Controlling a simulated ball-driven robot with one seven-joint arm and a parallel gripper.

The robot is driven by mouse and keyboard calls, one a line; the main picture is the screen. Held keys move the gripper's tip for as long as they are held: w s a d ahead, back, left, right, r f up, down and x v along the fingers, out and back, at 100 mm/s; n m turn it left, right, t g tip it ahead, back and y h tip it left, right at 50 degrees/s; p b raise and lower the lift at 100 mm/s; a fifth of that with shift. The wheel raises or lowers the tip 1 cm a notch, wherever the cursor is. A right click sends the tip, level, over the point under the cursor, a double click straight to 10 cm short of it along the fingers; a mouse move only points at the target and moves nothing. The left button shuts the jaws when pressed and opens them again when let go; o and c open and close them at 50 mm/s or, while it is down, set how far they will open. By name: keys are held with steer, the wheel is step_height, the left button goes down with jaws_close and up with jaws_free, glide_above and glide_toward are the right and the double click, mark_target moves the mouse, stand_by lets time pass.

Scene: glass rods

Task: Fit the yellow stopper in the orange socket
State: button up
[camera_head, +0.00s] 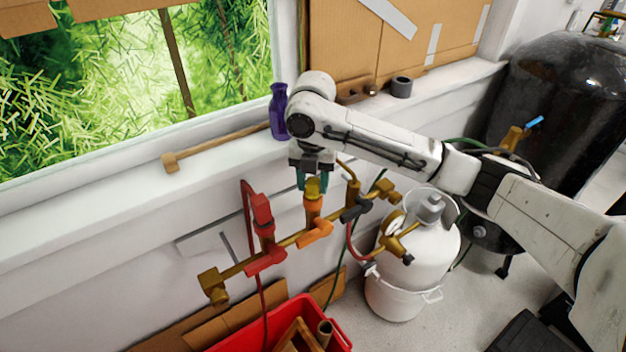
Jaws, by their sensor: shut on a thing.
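The yellow stopper (313,188) is held between the green fingers of my gripper (313,181), which point down. The orange socket (313,208) stands upright on the brass pipe, right below the stopper. The stopper's lower end is at or just above the socket's top; I cannot tell whether it is inside. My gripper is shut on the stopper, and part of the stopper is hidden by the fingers.
A red fitting (263,213) with a hose stands left of the socket. A brass valve (353,192) stands to its right, and a white gas tank (425,245) is beyond. A purple bottle (278,112) is on the sill. A red crate (340,338) is below.

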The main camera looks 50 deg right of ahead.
mark_target(313, 179)
steer(key=shift+f+b, duration=0.4)
steer(key=shift+f, duration=0.2)
stand_by(0.3)
steer(key=o, duration=0.8)
steer(key=shift+r+p, duration=3.05)
steer(key=shift+r, duration=2.5)
steer(key=shift+a, duration=0.1)
